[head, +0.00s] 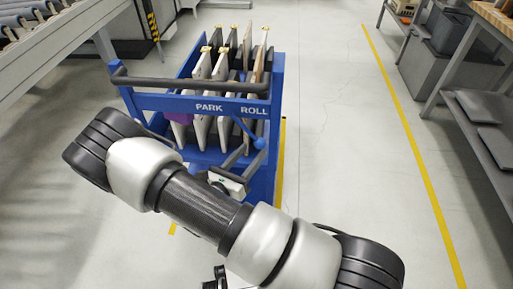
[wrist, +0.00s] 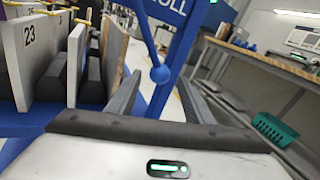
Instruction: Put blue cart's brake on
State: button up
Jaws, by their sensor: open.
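The blue cart (head: 190,103) stands ahead of me with a front panel marked PARK on the left and ROLL on the right. A thin blue brake lever with a round blue knob (head: 260,143) slants down to the right, its knob below the word ROLL. In the wrist view the knob (wrist: 160,74) shows ahead, between the two dark fingers. My gripper (wrist: 159,84) is open and empty. Whether a finger touches the knob or lever I cannot tell. In the head view my arm hides the cart's lower front and much of my gripper.
Several panels (head: 203,72) stand upright in the cart, and a dark handle bar (head: 190,84) runs across its front. A roller conveyor (head: 50,50) is at left, a workbench with shelves (head: 480,110) at right. The floor right of the cart, up to the yellow line (head: 413,150), is clear.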

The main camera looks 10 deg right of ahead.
aim_at(257, 146)
jog(key=shift+x, duration=2.1)
grip_shut()
